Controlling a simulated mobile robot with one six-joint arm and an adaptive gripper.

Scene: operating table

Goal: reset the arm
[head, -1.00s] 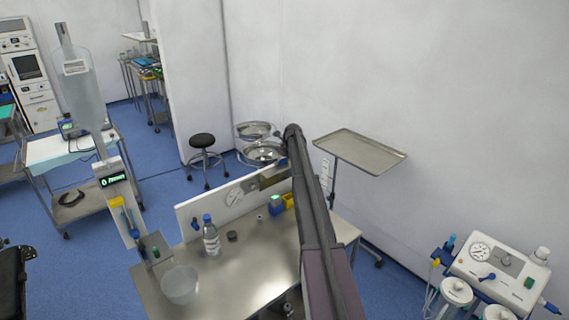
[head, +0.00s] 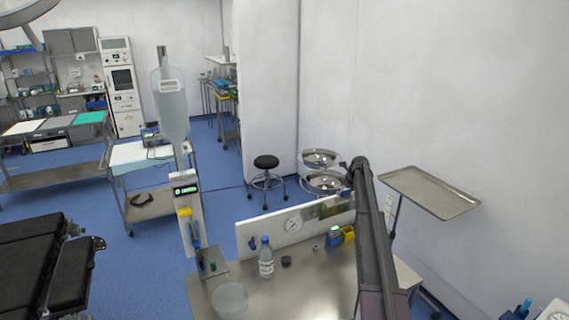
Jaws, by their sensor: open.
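My arm (head: 373,235) rises from the bottom of the head view, right of centre, to a dark joint near the wall. My gripper cannot be made out in this view. The arm passes in front of the right part of a steel table (head: 300,285). On that table stand a clear bottle with a blue cap (head: 266,260), a translucent bowl (head: 230,299) and a small dark round piece (head: 286,261). A yellow item (head: 347,233) sits close beside the arm at the table's back.
A steel tray on a stand (head: 432,192) is right of the arm. Steel basins (head: 322,181) and a black stool (head: 267,164) are behind the table. An infusion bag (head: 171,105) hangs at left. A black operating table (head: 45,260) is lower left. Blue floor shows between.

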